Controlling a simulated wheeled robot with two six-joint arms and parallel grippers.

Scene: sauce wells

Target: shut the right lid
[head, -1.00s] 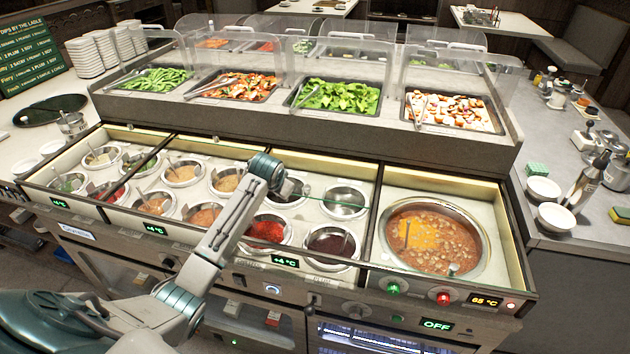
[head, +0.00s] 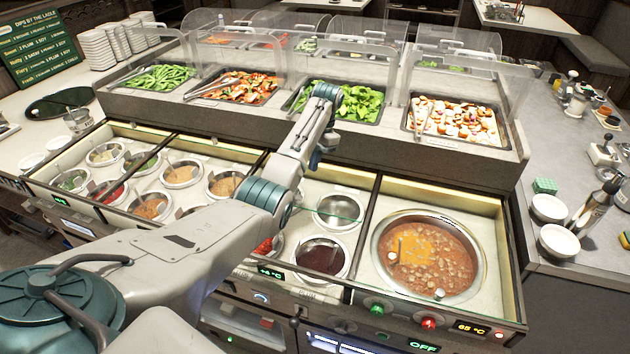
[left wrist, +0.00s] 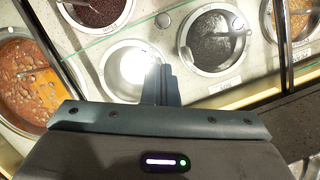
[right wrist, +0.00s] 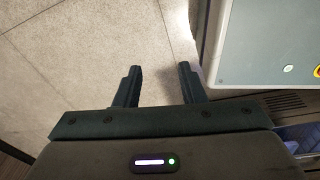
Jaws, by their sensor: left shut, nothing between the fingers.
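The counter with sauce wells has a clear glass lid whose thin greenish edge (left wrist: 85,48) crosses the wells in the left wrist view. The glass is hard to see, and I cannot tell how far each lid is drawn. My left gripper (left wrist: 160,84) is shut and empty, above the back of the wells near an empty metal well (head: 338,211). My right gripper (right wrist: 159,80) is open and empty over the floor, outside the head view.
The large soup well (head: 428,255) is at the right, beside a dark sauce well (head: 320,257). A raised shelf of food trays with clear guards stands behind. White bowls (head: 549,208) sit on the right counter. My left arm covers several middle wells.

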